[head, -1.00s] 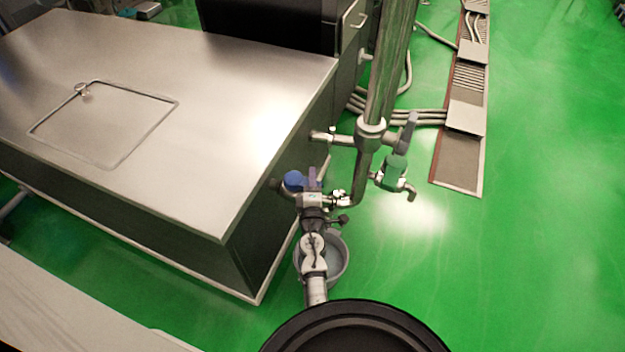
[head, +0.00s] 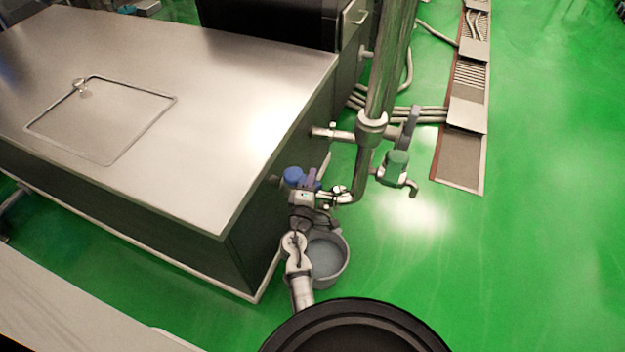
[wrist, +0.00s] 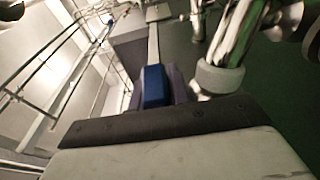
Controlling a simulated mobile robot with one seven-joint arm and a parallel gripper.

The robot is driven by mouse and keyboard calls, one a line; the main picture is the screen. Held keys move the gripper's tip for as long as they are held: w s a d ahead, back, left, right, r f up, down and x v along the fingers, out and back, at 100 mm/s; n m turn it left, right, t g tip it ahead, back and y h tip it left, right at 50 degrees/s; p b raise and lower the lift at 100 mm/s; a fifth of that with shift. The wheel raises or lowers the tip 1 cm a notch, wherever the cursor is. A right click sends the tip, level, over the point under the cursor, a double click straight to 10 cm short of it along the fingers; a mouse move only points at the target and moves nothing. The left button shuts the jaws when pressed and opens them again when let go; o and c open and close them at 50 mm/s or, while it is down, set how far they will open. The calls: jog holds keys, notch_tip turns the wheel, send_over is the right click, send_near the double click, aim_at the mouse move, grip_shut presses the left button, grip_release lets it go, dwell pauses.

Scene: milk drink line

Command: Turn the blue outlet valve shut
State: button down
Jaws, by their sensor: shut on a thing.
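The blue outlet valve (head: 294,177) is on the pipework beside the steel tank's right side, partly covered by my gripper in the head view. My gripper (head: 311,178) is at the valve, its purple-grey fingers pointing away from me. In the wrist view the blue handle (wrist: 153,86) sits between the two fingers, and my gripper (wrist: 157,88) is shut on it. The valve body and the exact angle of the handle are hard to make out behind my wrist.
A grey bucket (head: 336,262) stands on the floor below and beside my arm. The steel tank (head: 200,100) fills the left. Green floor is clear at right.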

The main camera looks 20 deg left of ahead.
jog(key=m+h+b, duration=0.1)
jog(key=h, duration=0.1)
jog(key=s+m+h+b, duration=0.1)
jog(key=shift+a+f+h, duration=0.1)
jog(key=shift+f+h, duration=0.05)
jog(key=shift+h, duration=0.25)
jog(key=shift+s+a+r+m+h+b, duration=0.1)
jog(key=shift+s+m+h+b, duration=0.2)
jog(key=shift+m+h+b, duration=0.6)
jog(key=shift+s+r+m+h+b, duration=0.1)
jog(key=shift+s+m+h+b, duration=0.35)
jog(key=shift+h, duration=0.65)
jog(key=shift+w+m+g, duration=0.1)
jog(key=shift+m+g, duration=0.15)
jog(key=shift+g, duration=0.05)
jog(key=c, duration=1.3)
grip_release()
jog(key=b+v, duration=0.2)
jog(key=v, duration=1.1)
jog(key=shift+s+a, duration=0.25)
jog(key=shift+s, duration=0.1)
